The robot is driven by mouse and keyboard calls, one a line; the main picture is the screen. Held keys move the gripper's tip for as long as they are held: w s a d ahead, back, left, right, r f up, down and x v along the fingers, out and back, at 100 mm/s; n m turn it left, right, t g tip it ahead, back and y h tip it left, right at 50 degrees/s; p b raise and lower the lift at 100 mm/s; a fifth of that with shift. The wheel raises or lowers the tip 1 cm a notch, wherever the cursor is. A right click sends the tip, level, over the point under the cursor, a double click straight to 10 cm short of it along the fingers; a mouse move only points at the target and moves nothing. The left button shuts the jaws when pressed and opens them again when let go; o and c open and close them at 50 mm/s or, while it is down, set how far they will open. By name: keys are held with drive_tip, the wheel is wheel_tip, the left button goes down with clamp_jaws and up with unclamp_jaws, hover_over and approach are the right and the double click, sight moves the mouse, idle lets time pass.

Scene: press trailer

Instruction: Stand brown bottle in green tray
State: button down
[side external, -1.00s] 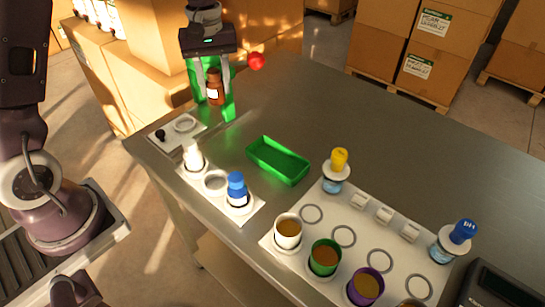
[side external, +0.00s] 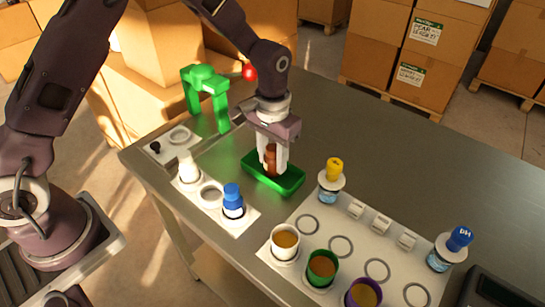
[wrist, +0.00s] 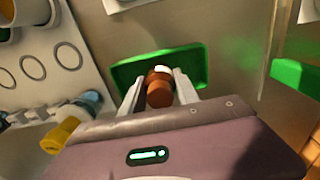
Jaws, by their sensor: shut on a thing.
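The brown bottle (side external: 270,160) is upright between the fingers of my gripper (side external: 272,166). In the wrist view the bottle (wrist: 160,88) sits between the two pale fingertips of my gripper (wrist: 160,86), which is shut on it. The green tray (side external: 292,184) is directly below, and in the wrist view the tray (wrist: 122,74) spreads around and behind the bottle. The bottle is over or inside the tray; the fingers hide its base, so I cannot tell whether it touches the floor.
A green press frame (side external: 207,90) with a red knob (side external: 249,72) stands at the back left. A white rack with a blue-capped bottle (side external: 233,200) is left of the tray. A larger rack holds cups (side external: 322,267) and a yellow-capped bottle (side external: 331,180).

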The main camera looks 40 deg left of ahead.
drive_tip(key=shift+f, duration=0.1)
drive_tip(key=c, duration=0.9)
unclamp_jaws()
wheel_tip(320, 180, up, 11)
drive_tip(key=shift+r, duration=0.1)
drive_tip(key=shift+s+r, duration=0.1)
drive_tip(key=shift+r, duration=0.6)
drive_tip(key=s+a+r+t, duration=0.25)
drive_tip(key=s+r, duration=0.35)
drive_tip(key=s, duration=0.3)
drive_tip(key=s+a+r+t, duration=0.2)
drive_tip(key=s+a+r, duration=0.3)
drive_tip(key=s, duration=0.5)
drive_tip(key=s+f+t, duration=0.1)
drive_tip(key=s, duration=0.5)
drive_tip(key=shift+s+a+f, duration=0.2)
drive_tip(key=shift+s, duration=0.15)
